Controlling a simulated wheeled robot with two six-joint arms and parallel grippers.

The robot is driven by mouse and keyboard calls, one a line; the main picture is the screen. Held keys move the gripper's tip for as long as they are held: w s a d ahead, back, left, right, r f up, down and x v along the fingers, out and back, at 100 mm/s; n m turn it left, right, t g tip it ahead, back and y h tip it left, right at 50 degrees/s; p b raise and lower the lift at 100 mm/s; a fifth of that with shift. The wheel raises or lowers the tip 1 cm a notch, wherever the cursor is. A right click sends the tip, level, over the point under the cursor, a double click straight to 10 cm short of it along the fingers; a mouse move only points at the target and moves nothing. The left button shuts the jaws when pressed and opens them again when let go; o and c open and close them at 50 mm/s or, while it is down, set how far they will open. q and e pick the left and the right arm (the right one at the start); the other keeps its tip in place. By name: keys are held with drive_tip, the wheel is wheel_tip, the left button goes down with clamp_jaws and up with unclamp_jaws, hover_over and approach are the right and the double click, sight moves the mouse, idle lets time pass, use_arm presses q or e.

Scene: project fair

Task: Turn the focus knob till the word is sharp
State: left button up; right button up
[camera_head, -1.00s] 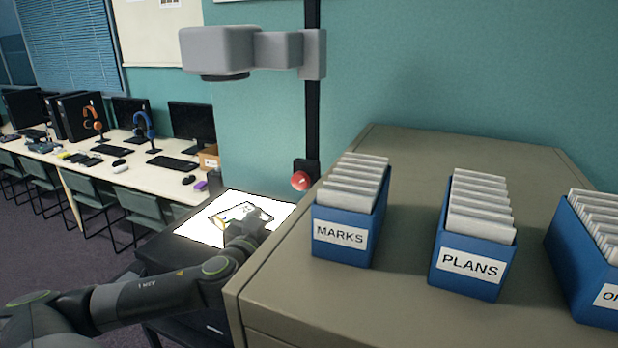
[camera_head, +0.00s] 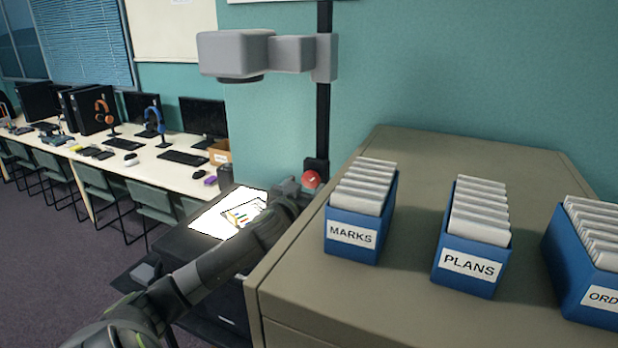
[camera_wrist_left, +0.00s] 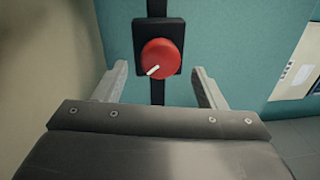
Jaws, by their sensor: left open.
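The red focus knob (camera_head: 311,179) sits on a black block on the dark upright post (camera_head: 323,110) of the overhead projector. In the left wrist view the knob (camera_wrist_left: 162,52) faces me, its white pointer line aimed to the lower left. My left gripper (camera_wrist_left: 159,72) is open, with one finger on each side of the knob and visible gaps between. In the head view the gripper (camera_head: 289,188) is just left of the knob, partly hidden by its own wrist. The projector head (camera_head: 235,53) hangs above the lit stage (camera_head: 212,220). No projected word is in view. My right gripper is not in view.
A tan cabinet (camera_head: 420,145) stands close to the right of my left arm. It carries blue card boxes labelled MARKS (camera_head: 350,236), PLANS (camera_head: 468,265) and a third cut off. A long computer desk (camera_head: 170,170) with chairs stands at the left.

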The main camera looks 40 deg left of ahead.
sight(309, 180)
use_arm(q)
drive_tip(key=x, duration=0.3)
drive_tip(key=shift+p, duration=0.35)
drive_tip(key=shift+w, duration=0.25)
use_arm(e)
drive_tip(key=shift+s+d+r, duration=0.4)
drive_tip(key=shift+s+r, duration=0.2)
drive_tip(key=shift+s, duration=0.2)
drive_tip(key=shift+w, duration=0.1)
use_arm(q)
drive_tip(key=shift+a, duration=0.1)
